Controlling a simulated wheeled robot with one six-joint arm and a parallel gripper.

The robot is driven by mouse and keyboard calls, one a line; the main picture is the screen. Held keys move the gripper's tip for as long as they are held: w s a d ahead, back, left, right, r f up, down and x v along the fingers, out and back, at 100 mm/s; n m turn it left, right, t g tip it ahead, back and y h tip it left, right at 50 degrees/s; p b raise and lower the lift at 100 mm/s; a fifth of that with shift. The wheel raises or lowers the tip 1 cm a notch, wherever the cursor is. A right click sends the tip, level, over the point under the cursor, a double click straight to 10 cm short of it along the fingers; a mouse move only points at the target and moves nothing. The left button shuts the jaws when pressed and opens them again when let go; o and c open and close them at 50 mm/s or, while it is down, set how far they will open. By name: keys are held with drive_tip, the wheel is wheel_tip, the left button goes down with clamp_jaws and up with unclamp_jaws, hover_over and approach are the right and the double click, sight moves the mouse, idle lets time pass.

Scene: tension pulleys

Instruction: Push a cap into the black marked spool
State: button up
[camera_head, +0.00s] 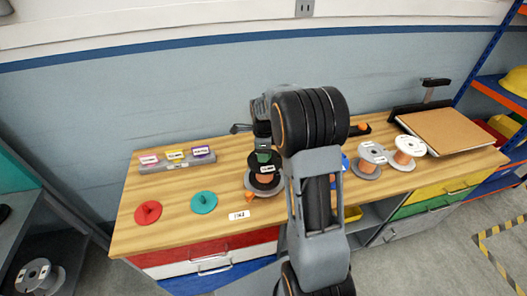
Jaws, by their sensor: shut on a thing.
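A spool with a black top, the black marked spool (265,181), stands on the bench in front of my arm. Its copper winding and grey lower flange show. My gripper (263,150) is straight above it, pointing down and shut on a small dark green piece (263,157), seemingly a cap. Whether this piece touches the spool is too small to tell. A red cap (148,212) and a teal cap (203,202) lie flat on the bench to the left. My arm hides part of the bench right of the spool.
Two white-topped spools (371,154) (409,150) stand at the right. A grey block with coloured labels (177,160) is at the back left. A brown board (445,130) lies at the far right. The wooden bench (165,188) is clear between block and caps.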

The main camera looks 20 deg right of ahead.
drive_tip(key=shift+f+b, duration=0.6)
drive_tip(key=shift+f, duration=0.35)
idle(0.3)
drive_tip(key=o, duration=1)
drive_tip(key=shift+f, duration=0.1)
wheel_tip(320, 180, up, 14)
